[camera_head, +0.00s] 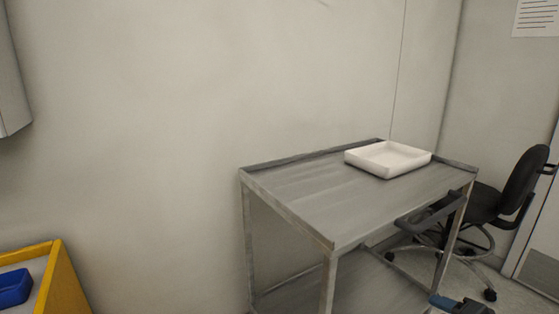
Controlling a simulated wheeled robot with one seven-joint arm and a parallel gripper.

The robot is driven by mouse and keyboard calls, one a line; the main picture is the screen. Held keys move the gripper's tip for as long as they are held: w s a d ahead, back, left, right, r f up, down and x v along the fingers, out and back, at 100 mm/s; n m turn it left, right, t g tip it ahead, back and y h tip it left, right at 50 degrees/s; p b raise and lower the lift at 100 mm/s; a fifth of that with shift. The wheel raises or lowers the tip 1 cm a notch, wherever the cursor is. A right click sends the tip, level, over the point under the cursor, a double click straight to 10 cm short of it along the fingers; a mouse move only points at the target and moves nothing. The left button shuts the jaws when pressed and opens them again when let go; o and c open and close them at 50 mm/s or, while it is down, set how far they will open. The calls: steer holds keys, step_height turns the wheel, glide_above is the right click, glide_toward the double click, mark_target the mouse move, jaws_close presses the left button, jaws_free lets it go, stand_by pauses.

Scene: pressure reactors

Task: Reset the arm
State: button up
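No gripper fingers can be made out in the head camera view. A small dark and blue part shows at the bottom edge, right of the middle, in front of the cart's lower right leg. It is cut off by the frame, and I cannot tell whether it belongs to my arm. How my arm is posed does not show.
A grey metal cart (300,195) stands against the wall with a white tray (388,159) at its back right. A black office chair (522,185) stands right of it. A yellow-edged unit (60,275) with a blue bin (14,287) is at lower left.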

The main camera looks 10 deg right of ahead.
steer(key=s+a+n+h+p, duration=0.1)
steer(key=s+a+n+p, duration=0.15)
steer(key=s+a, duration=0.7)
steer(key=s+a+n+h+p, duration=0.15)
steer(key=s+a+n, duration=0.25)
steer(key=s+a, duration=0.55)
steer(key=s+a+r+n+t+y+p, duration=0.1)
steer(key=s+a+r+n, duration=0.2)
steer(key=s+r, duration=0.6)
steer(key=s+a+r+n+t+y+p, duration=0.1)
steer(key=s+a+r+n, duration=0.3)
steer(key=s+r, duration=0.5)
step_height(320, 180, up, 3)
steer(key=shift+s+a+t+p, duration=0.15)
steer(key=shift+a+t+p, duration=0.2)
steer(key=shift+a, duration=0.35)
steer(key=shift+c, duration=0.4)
